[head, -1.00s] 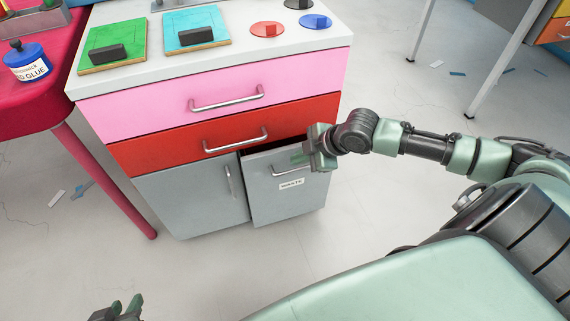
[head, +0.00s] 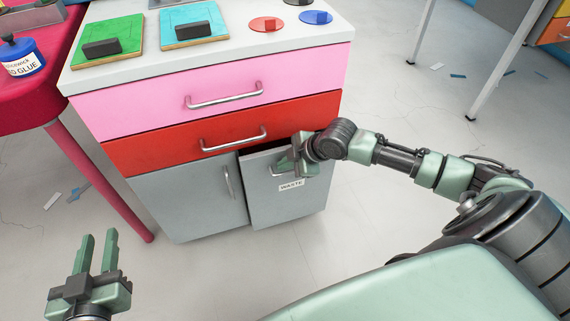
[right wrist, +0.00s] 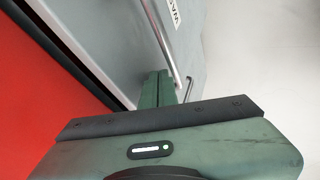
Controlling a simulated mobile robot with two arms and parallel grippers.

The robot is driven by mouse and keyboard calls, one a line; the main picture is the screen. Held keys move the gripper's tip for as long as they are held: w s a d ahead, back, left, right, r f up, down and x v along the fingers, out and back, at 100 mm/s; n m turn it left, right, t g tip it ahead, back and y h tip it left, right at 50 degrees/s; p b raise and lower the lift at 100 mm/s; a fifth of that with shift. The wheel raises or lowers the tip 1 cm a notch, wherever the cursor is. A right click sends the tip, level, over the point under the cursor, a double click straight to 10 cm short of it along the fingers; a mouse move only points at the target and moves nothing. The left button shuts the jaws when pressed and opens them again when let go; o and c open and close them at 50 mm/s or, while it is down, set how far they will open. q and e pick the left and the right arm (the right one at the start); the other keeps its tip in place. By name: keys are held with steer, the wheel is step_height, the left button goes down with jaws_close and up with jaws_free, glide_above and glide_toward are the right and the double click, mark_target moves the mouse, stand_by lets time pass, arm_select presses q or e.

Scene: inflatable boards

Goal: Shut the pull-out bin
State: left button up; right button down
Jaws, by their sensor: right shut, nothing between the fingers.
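The pull-out bin (head: 290,200) has a grey front with a white waste label and a metal handle. It sits at the lower right of the cabinet, slightly out, with a dark gap along its top edge. My right gripper (head: 283,166) is shut and empty at the upper part of the bin front, close to the handle. In the right wrist view its closed fingers (right wrist: 157,88) lie over the grey front (right wrist: 120,45) beside the handle; I cannot tell whether they touch. My left gripper (head: 97,252) is open and empty at the lower left, away from the cabinet.
A grey door (head: 190,200) is left of the bin. Above are a red drawer (head: 160,152) and a pink drawer (head: 150,108), both shut. A red table (head: 40,105) stands at the left. The floor (head: 370,215) right of the cabinet is clear.

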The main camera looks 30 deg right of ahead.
mark_target(280, 151)
steer(key=w, duration=0.2)
steer(key=w+d, duration=0.1)
steer(key=w, duration=0.1)
steer(key=shift+w, duration=0.2)
steer(key=shift+d+r, duration=0.1)
steer(key=shift+r, duration=0.1)
arm_select(q)
steer(key=shift+r, duration=0.35)
